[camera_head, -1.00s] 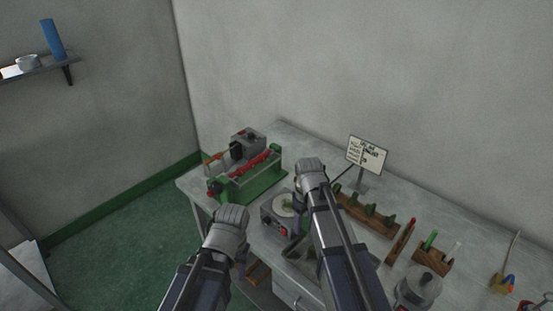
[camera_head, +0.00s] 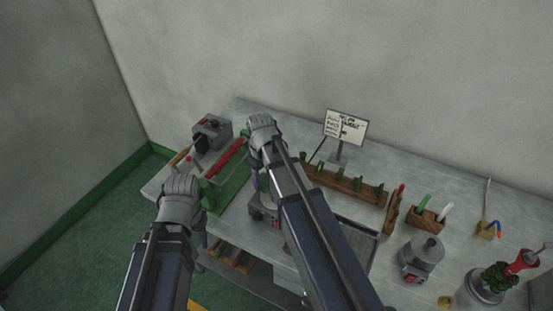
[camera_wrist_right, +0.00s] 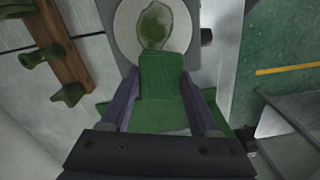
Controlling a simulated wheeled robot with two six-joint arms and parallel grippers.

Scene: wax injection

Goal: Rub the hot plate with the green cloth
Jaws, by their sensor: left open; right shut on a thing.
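The hot plate (camera_head: 262,217) is a grey box with red on its front, on the bench, mostly hidden behind my right arm in the head view. In the right wrist view its pale round top (camera_wrist_right: 126,30) bears a green leaf-shaped patch. My right gripper (camera_head: 257,178) is above the bench by the hot plate. It is shut on the green cloth (camera_wrist_right: 160,75), whose far end is at the near part of the disc. Whether they touch is unclear. My left gripper (camera_head: 195,222) is open at the bench's front left, with fingertips partly hidden.
A green-framed device (camera_head: 232,188) with a red bar stands left of the hot plate. A wooden rack (camera_head: 345,183) with green pieces and a sign (camera_head: 345,127) stand behind and right. A grey pot (camera_head: 422,255) and tool holders are further right.

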